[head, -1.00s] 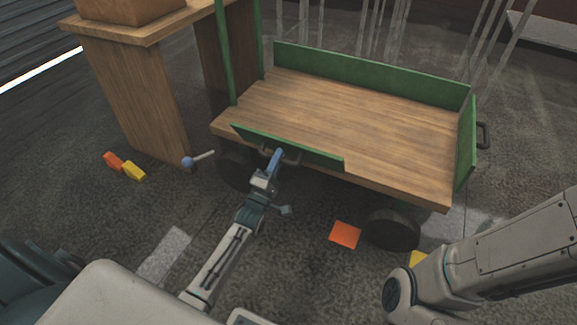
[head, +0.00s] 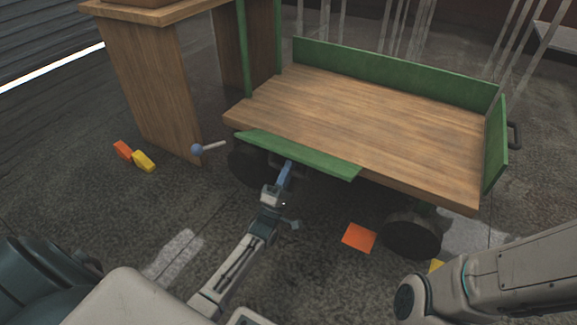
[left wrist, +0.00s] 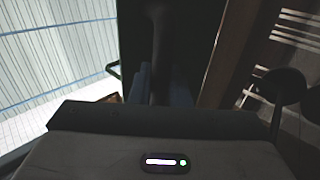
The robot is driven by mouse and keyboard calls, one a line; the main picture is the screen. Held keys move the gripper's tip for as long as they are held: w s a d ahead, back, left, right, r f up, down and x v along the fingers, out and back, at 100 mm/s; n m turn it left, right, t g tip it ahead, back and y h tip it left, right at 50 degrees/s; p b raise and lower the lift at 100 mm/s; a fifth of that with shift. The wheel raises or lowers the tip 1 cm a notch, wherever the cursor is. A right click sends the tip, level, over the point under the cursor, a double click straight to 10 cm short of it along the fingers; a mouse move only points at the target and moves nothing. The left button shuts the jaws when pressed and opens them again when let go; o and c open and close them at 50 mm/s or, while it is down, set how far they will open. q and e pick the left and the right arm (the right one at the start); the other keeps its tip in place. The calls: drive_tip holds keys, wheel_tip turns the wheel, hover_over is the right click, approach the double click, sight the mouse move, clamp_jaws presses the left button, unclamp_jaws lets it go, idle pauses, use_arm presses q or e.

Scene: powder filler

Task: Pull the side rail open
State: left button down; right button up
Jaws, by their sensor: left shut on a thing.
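The side rail (head: 300,154) is a green panel hinged along the near edge of the wooden cart bed (head: 370,119). It is tilted outward and down from the bed, its broad face showing upward. My left gripper (head: 286,173) is below the rail, shut on the rail's handle, which is mostly hidden under the panel in the head view. In the left wrist view the dark handle bar (left wrist: 161,48) runs between the blue fingers of the gripper (left wrist: 160,84). My right arm shows at lower right in the head view, but its gripper is out of view.
The cart has a green far rail (head: 395,74), a green end panel (head: 496,145) and dark wheels (head: 412,236). A wooden stand (head: 155,85) is left. A blue-knobbed lever (head: 198,149) juts out near the rail. An orange sheet (head: 359,237) and small blocks (head: 143,161) lie on the floor.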

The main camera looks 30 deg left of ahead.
use_arm(q)
drive_tip(key=shift+w+f+b, duration=0.2)
drive_tip(key=shift+f+b, duration=0.2)
drive_tip(key=shift+f, duration=0.8)
drive_tip(key=c, duration=1.4)
unclamp_jaws()
drive_tip(key=p+v, duration=0.2)
drive_tip(key=v, duration=0.9)
drive_tip(key=shift+p, duration=0.4)
